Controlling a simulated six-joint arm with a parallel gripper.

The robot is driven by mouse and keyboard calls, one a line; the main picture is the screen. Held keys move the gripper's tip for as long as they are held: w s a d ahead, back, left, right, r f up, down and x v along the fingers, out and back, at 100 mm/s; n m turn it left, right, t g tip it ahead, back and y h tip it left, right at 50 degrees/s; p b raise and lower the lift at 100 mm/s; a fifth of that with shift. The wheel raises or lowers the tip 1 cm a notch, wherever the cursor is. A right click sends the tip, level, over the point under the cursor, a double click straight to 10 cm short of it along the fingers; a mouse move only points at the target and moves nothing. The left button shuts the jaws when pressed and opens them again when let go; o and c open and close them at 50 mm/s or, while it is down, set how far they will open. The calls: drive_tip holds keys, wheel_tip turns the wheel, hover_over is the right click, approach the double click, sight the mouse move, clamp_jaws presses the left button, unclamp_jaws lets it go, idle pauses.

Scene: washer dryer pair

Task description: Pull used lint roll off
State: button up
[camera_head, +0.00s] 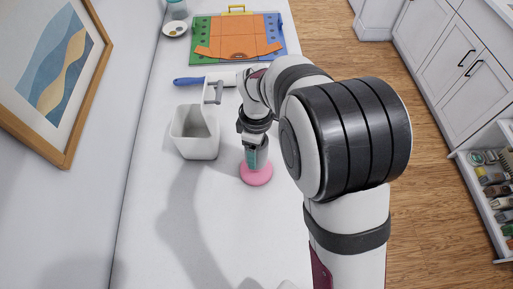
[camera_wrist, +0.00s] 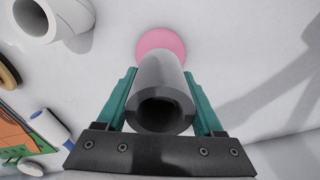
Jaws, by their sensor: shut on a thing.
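A grey hollow roll (camera_wrist: 160,78) stands in the wrist view with its dark open end towards the camera. My gripper (camera_wrist: 160,92) has its teal fingers closed on both sides of it. A round pink base (camera_wrist: 161,42) lies beyond the roll's far end; whether the two touch is unclear. In the head view my gripper (camera_head: 257,156) points down over the pink base (camera_head: 256,175), and the fingers mostly hide the roll. A lint roller with a blue handle (camera_head: 189,81) lies behind; its white roller (camera_wrist: 48,128) shows in the wrist view.
A white open bin (camera_head: 195,138) stands left of my gripper, with a grey bracket (camera_head: 213,92) just behind it. A green board with orange pieces (camera_head: 238,38) and a small dish (camera_head: 175,29) are at the back. The front of the white counter (camera_head: 165,240) is clear.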

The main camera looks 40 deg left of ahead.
drive_tip(key=c, duration=0.9)
drive_tip(key=shift+r, duration=5.75)
